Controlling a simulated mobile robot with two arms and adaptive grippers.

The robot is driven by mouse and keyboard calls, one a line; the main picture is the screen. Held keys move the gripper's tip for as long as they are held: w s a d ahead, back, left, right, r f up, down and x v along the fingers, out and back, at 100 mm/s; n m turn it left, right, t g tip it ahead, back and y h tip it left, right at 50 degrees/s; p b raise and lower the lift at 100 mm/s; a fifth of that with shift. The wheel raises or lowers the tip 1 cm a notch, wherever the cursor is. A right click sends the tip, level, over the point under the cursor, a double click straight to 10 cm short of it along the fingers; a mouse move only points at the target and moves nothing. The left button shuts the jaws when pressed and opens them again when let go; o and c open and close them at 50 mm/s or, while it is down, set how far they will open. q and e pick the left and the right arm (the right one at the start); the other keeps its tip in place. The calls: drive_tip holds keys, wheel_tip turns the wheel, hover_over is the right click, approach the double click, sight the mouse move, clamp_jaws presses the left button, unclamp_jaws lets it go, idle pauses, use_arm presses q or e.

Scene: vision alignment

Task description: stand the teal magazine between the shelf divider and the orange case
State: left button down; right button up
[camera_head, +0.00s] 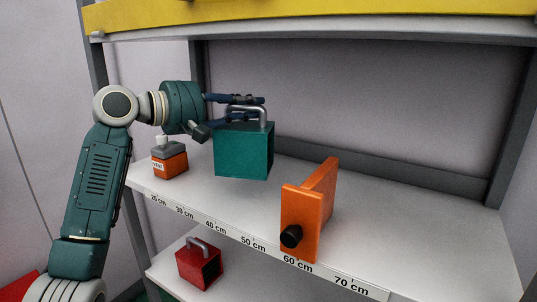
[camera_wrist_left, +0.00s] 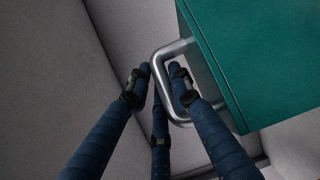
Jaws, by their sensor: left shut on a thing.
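The teal magazine (camera_head: 242,151) is an upright box with a metal handle on top. My left gripper (camera_head: 258,108) is shut on that handle, and the magazine hangs upright, apparently just above the shelf board (camera_head: 400,215). In the left wrist view, the dark fingers (camera_wrist_left: 165,78) are around the handle bar at the side of the magazine (camera_wrist_left: 265,60). The orange case (camera_head: 171,166), small with a grey top, stands left of the magazine. The shelf divider (camera_head: 302,215), an orange plate with a black knob, stands to its right, nearer the front edge. My right gripper is out of view.
A centimetre scale (camera_head: 254,246) runs along the shelf's front edge. A red box with a handle (camera_head: 198,263) stands on the lower shelf. A yellow-edged shelf (camera_head: 310,14) lies overhead. The board right of the divider is clear.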

sight(219, 139)
use_arm(q)
drive_tip(key=f, duration=0.3)
drive_tip(key=shift+a+p, duration=0.3)
drive_tip(key=shift+a, duration=0.05)
drive_tip(key=f, duration=0.3)
drive_tip(key=shift+d+f+p, duration=0.1)
drive_tip(key=shift+d+p, duration=0.15)
drive_tip(key=shift+p, duration=0.15)
drive_tip(key=shift+a+f, duration=0.1)
drive_tip(key=shift+f, duration=0.1)
drive_tip(key=c, duration=1.5)
unclamp_jaws()
drive_tip(key=shift+s+f, duration=0.1)
drive_tip(key=shift+c, duration=0.2)
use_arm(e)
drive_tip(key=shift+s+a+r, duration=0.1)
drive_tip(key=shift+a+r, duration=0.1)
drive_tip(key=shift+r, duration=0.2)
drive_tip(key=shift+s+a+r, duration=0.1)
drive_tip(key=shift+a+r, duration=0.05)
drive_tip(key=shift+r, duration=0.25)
